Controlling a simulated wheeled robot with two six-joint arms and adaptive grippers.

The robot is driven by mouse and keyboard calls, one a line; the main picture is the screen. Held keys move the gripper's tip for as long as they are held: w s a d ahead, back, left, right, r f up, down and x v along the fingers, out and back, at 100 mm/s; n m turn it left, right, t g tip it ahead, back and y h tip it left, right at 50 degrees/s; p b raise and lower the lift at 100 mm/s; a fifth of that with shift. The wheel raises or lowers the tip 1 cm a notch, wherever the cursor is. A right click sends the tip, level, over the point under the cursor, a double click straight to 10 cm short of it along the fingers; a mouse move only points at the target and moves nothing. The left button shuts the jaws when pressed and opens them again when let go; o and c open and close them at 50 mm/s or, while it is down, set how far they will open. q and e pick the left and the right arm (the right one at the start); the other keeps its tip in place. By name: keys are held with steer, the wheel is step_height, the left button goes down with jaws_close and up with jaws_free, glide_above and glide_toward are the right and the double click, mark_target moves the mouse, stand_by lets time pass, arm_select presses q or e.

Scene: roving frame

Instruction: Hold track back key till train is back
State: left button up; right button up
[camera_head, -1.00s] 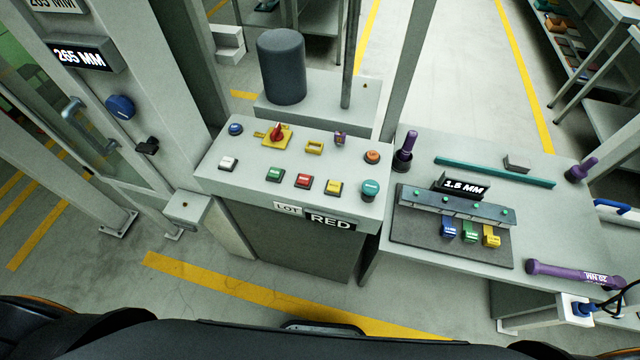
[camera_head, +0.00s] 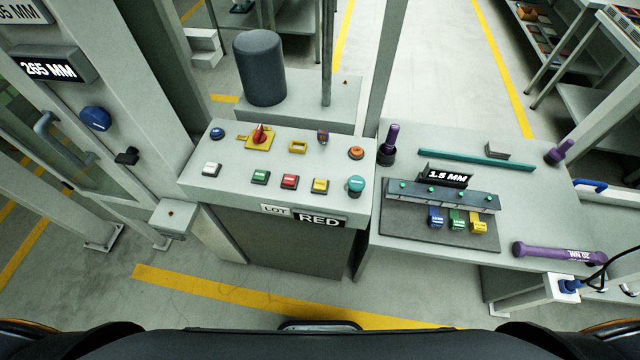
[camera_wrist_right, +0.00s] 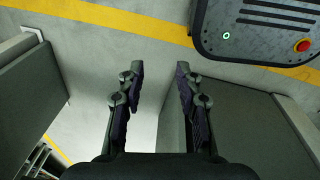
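A grey control panel (camera_head: 225,150) stands ahead in the head view. Its front row has a white key (camera_head: 211,169), a green key (camera_head: 260,177), a red key (camera_head: 290,181), a yellow key (camera_head: 320,185) and a teal round button (camera_head: 356,185). Behind them are a blue button (camera_head: 217,133), a red rotary switch (camera_head: 260,135) on a yellow plate and an orange button (camera_head: 356,152). The key labels are too small to read, so I cannot tell which is track back. My right gripper (camera_wrist_right: 159,80) is open and empty above the floor. My left gripper is not in view.
A bench (camera_head: 400,258) at the right carries coloured blocks, a "1.5 MM" display (camera_head: 445,176) and a purple bar (camera_head: 558,253). A door with a "265 MM" display (camera_head: 50,69) is at the left. Clear floor lies before the panel. No train is recognisable.

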steer(key=shift+c, duration=0.4)
jaws_close()
steer(key=shift+d, duration=0.2)
steer(key=shift+a, duration=0.15)
stand_by(0.7)
